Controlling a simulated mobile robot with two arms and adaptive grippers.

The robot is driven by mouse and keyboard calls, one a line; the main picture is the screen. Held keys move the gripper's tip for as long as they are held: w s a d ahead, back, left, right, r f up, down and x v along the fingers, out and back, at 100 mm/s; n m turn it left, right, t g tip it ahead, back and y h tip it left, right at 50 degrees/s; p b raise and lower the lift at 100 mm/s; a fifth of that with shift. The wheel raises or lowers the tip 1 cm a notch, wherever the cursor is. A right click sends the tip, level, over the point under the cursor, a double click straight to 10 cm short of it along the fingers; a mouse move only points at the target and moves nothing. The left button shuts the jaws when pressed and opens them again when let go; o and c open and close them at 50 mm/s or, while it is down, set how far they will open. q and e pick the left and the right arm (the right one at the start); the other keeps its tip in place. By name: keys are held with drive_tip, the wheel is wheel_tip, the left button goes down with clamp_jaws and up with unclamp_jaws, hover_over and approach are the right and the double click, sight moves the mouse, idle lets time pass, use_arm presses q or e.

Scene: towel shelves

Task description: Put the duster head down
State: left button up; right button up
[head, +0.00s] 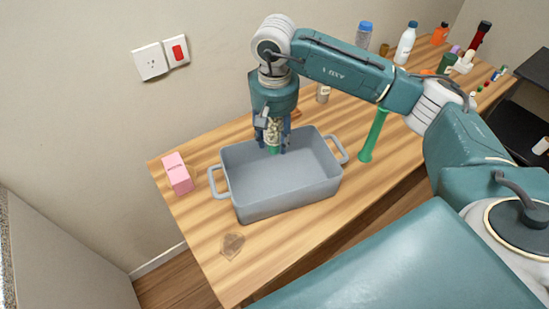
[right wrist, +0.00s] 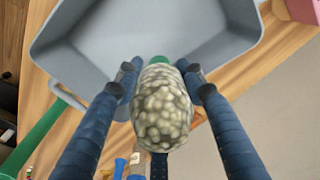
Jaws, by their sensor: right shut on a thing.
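The duster head (head: 273,131) is a bumpy, grey-beige piece with a green end. It is large in the right wrist view (right wrist: 163,105), between the fingers. My right gripper (head: 272,149) points down and is shut on it. In the head view it is at the back side of a grey tub (head: 290,205), overlapping its back rim; the height above the tub is hard to tell. The tub looks empty and has a handle at each end. A green stick (head: 374,136) is to the right of the tub. My left gripper is not in view.
A pink box (head: 177,173) stands left of the tub on the wooden table (head: 200,232). A small clear piece (head: 232,245) lies near the front left. Several bottles, including a white one (head: 405,43), stand at the far right end. The table's front left is mostly clear.

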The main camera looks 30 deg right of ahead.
wheel_tip(320, 180, down, 5)
drive_tip(key=shift+r, duration=0.15)
wheel_tip(320, 180, down, 4)
drive_tip(key=shift+p, duration=0.65)
drive_tip(key=shift+f, duration=0.25)
drive_tip(key=o, duration=1.2)
